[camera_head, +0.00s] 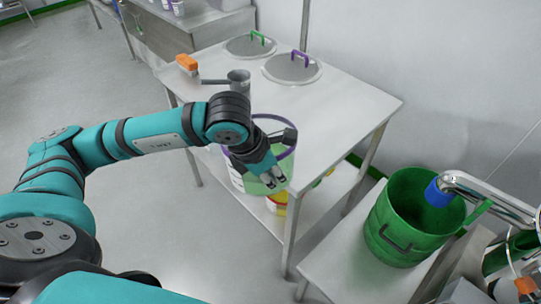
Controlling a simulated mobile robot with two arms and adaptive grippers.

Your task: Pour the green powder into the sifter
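A clear bucket (286,162) with a purple rim and green contents shows at the front edge of the steel table, partly hidden by my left arm. My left gripper (271,180) is at the bucket's near side and overlaps its wall. The bucket reaches out past the table edge with no support visible below it, so the gripper appears shut on it; the finger contact is hidden. A green bin (400,235) with a dark handle stands on a low steel table at the right. I cannot tell which part is the sifter. My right gripper is out of view.
The steel table (345,115) carries two round lids (292,68), (250,46), a grey scoop or pot (239,80) and an orange brush (187,63). A steel pipe with a blue end (437,193) reaches over the green bin. Floor at the left is clear.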

